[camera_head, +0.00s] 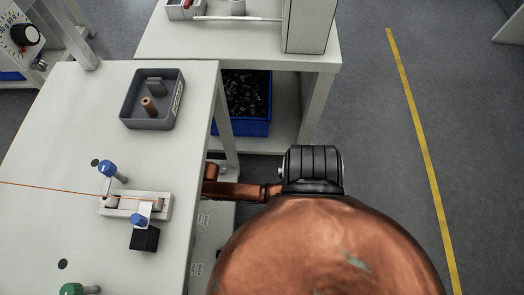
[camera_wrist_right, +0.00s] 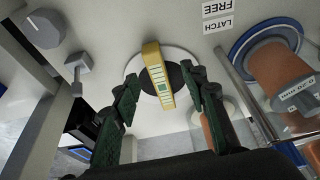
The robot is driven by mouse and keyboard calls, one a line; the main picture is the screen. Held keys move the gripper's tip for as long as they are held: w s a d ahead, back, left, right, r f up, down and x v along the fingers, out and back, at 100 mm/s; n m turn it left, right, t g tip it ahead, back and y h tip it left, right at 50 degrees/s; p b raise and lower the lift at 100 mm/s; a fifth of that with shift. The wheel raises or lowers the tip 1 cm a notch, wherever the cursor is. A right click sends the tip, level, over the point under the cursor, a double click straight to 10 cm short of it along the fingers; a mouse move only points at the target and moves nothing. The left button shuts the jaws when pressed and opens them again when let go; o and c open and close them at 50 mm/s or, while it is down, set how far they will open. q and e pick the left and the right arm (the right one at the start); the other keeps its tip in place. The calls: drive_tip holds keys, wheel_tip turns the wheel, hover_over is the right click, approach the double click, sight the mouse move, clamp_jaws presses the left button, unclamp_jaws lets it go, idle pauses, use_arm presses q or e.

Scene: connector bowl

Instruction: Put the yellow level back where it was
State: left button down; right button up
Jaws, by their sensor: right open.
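The yellow level (camera_wrist_right: 158,78) shows in the right wrist view as a short yellow bar with a pale, marked face. It lies against a round white disc (camera_wrist_right: 133,66) with a dark centre. My right gripper (camera_wrist_right: 164,84) is open, with one dark green finger on each side of the level and gaps between them. I cannot tell how far the fingertips are from the disc. The level does not show in the head view, where my copper-coloured arm covers the lower middle. My left gripper is not in view.
In the wrist view, a copper-coloured spool-like part (camera_wrist_right: 280,70) with a blue rim stands at right, and a grey knob (camera_wrist_right: 44,28) and lever (camera_wrist_right: 78,68) at left. In the head view, a grey tray (camera_head: 130,112) and a white fixture (camera_head: 165,203) stand on the white table (camera_head: 60,150).

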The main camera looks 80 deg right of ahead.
drive_tip(key=s+a+g, duration=0.1)
drive_tip(key=s+a, duration=0.1)
drive_tip(key=s, duration=0.9)
drive_tip(key=s+a+r+g, duration=0.1)
drive_tip(key=s+a, duration=0.2)
drive_tip(key=s, duration=0.9)
drive_tip(key=s+a+r+g, duration=0.1)
drive_tip(key=s+a+g, duration=0.1)
drive_tip(key=s, duration=1)
drive_tip(key=shift+a, duration=0.55)
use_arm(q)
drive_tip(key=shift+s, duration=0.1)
